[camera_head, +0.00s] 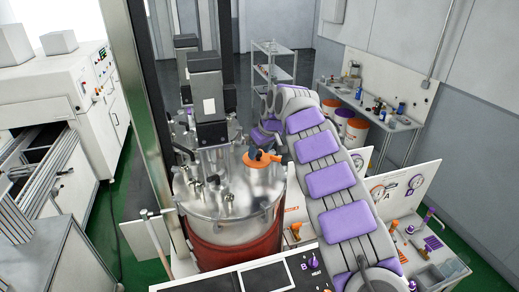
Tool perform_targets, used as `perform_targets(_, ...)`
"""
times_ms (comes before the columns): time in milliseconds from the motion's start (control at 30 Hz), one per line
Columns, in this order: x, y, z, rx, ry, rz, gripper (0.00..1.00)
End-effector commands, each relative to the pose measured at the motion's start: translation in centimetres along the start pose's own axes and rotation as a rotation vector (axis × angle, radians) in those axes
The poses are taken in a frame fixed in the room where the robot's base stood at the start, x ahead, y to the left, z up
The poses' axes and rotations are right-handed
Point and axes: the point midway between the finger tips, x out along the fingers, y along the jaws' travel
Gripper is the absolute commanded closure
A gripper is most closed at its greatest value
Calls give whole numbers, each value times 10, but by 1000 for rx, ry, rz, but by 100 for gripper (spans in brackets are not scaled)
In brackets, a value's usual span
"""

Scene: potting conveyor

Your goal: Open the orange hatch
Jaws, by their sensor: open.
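The orange hatch (262,158) is a small orange round cover with a raised handle. It sits on the right part of the shiny metal lid (225,205) of a large red-sided tank (240,245). The hatch looks shut and lies flat on the lid. My grey arm with purple pads rises from the lower right, bends at the top, and its far part comes down behind the hatch. I cannot make out my gripper's fingers. No contact between my arm and the hatch can be seen.
A steel post (145,110) rises at the tank's left. A panel with gauges (395,190) and small orange and purple tools is at the right. A bench (375,115) stands behind.

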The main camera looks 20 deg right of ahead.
Motion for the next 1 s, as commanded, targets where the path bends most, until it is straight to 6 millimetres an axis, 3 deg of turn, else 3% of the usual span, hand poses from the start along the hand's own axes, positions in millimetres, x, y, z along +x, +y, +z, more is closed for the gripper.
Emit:
perform_targets(267,2,0,0,0,0,0,44)
perform_targets(833,2,1,0,1,1,0,98)
perform_targets(1000,2,1,0,1,1,1,100)
